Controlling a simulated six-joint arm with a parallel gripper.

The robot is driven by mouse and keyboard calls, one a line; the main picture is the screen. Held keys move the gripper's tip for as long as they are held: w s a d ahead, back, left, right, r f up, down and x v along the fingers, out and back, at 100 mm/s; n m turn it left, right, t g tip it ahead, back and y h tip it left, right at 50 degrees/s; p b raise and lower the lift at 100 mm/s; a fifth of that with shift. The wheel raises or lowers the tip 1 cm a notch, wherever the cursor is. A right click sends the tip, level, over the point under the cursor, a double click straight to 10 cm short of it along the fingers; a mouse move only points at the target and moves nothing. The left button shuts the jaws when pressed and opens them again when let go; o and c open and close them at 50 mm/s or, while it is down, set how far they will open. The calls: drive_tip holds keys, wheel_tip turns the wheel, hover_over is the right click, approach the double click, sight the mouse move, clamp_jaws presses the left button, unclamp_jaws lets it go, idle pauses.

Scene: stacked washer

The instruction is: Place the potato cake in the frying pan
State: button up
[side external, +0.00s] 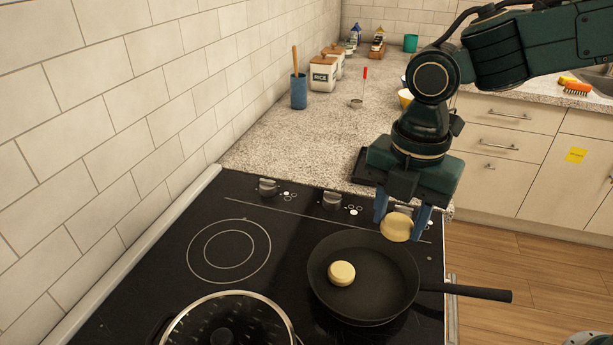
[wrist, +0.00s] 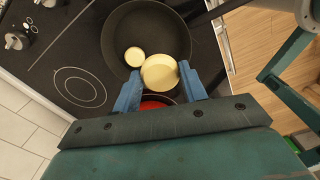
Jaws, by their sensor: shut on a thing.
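A round, pale yellow potato cake (side external: 397,227) is held between the blue fingers of my gripper (side external: 402,218). It also shows in the wrist view (wrist: 160,73), with a finger on each side. My gripper is shut on it and holds it above the rear part of the black frying pan (side external: 392,265). In the wrist view the pan (wrist: 117,38) lies below and beyond the held cake. A second pale round cake (side external: 341,273) lies inside the pan, toward its left side; the wrist view shows it too (wrist: 134,56).
The pan's handle (side external: 466,291) points right past the hob's edge. A glass-lidded pot (side external: 228,325) stands at the front of the black hob (side external: 200,215). The counter behind holds a rice jar (side external: 323,75) and a blue utensil cup (side external: 298,92). A tiled wall is at left.

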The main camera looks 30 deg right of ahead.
hover_over(382, 286)
wheel_tip(382, 286, down, 9)
drive_tip(key=shift+f, duration=0.1)
drive_tip(key=shift+f, duration=0.1)
drive_tip(key=shift+f, duration=2)
drive_tip(key=shift+f, duration=0.1)
drive_tip(key=o, duration=0.7)
wheel_tip(382, 286, up, 12)
drive_tip(key=shift+s+r, duration=0.1)
